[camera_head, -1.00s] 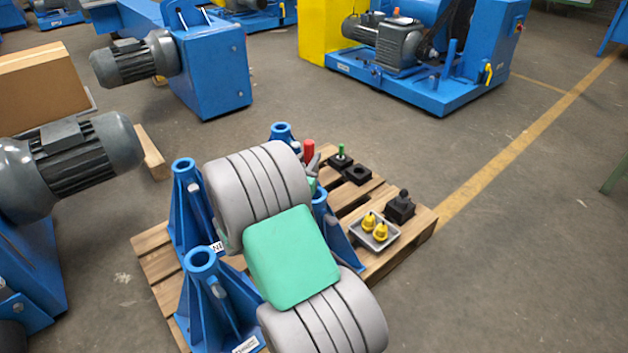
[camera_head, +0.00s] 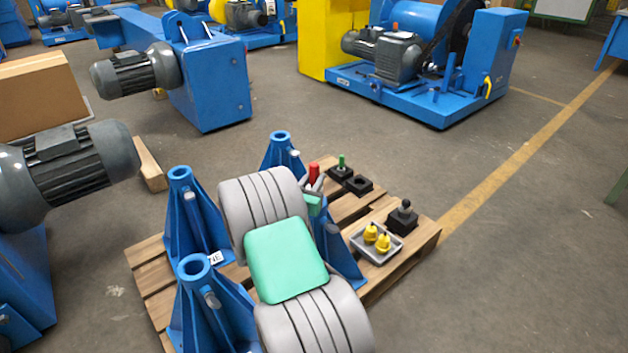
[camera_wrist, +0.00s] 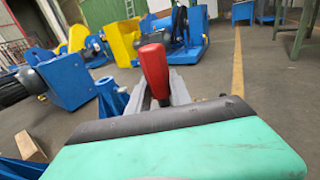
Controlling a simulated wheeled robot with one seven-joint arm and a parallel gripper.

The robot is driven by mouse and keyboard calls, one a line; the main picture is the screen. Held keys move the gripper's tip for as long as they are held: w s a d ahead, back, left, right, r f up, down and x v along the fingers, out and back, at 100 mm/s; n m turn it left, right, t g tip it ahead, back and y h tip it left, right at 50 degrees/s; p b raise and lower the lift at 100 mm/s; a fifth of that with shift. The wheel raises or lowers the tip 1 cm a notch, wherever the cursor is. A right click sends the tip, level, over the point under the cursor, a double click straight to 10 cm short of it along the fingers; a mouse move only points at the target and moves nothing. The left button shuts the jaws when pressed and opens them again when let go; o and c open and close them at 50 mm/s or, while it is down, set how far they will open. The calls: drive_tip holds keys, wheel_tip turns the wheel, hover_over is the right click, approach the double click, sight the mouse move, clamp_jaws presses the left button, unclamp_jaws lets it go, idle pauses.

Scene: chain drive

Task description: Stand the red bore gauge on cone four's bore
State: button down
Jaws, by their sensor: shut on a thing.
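The red bore gauge (camera_head: 314,172) is upright in my gripper (camera_head: 313,186), over the pallet; in the wrist view its red handle (camera_wrist: 153,66) stands between the grey fingers (camera_wrist: 164,92). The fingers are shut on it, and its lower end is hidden. Blue cones with round bores stand on the pallet: a far one (camera_head: 281,146), a left one (camera_head: 180,190), a near one (camera_head: 196,285) and a right one (camera_head: 341,255) mostly behind my arm. The gauge is right of the far cone, apart from its bore. I cannot read which cone is four.
Black blocks sit at the pallet's far right, one with a green gauge (camera_head: 342,161), one with an empty-looking hole (camera_head: 358,185). A grey tray (camera_head: 357,246) with yellow pieces and a black knobbed block (camera_head: 403,220) are nearer. Open floor lies right of the pallet.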

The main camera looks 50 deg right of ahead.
drive_tip(key=shift+f, duration=0.35)
drive_tip(key=c, duration=1.2)
unclamp_jaws()
drive_tip(key=shift+f, duration=0.1)
drive_tip(key=shift+o, duration=0.2)
